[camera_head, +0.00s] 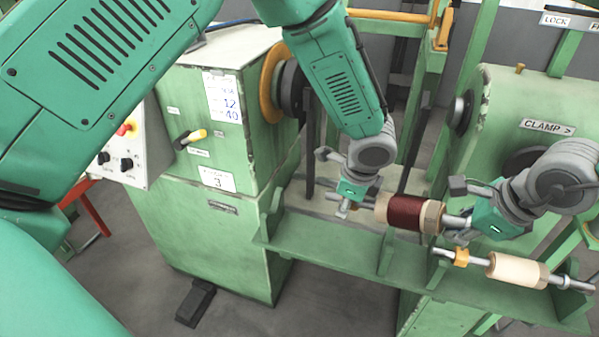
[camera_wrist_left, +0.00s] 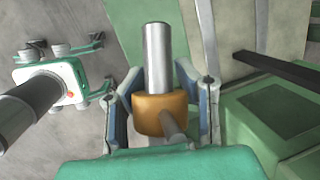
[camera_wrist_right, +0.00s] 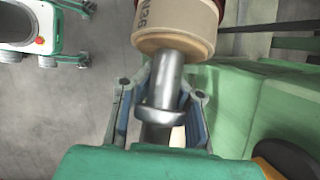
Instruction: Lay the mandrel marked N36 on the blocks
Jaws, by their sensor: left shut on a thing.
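The mandrel marked N36 has a dark red winding (camera_head: 407,213) between wooden end rings; the mark shows on its ring (camera_wrist_right: 172,28) in the right wrist view. It hangs roughly level above the green shelf (camera_head: 325,240). My left gripper (camera_head: 350,203) is shut on its left end, around the orange collar (camera_wrist_left: 160,113) and steel shaft (camera_wrist_left: 158,55). My right gripper (camera_head: 458,220) has its fingers either side of the right shaft (camera_wrist_right: 165,85), with gaps beside it, so it looks open. Green upright blocks (camera_head: 386,250) stand along the shelf; their contact with the mandrel is unclear.
Another mandrel with a pale roll (camera_head: 517,269) lies in front at the right, close to my right gripper. The green headstock (camera_head: 225,170) stands left and the clamp-side machine (camera_head: 530,110) right. Green frame posts (camera_head: 432,90) rise behind.

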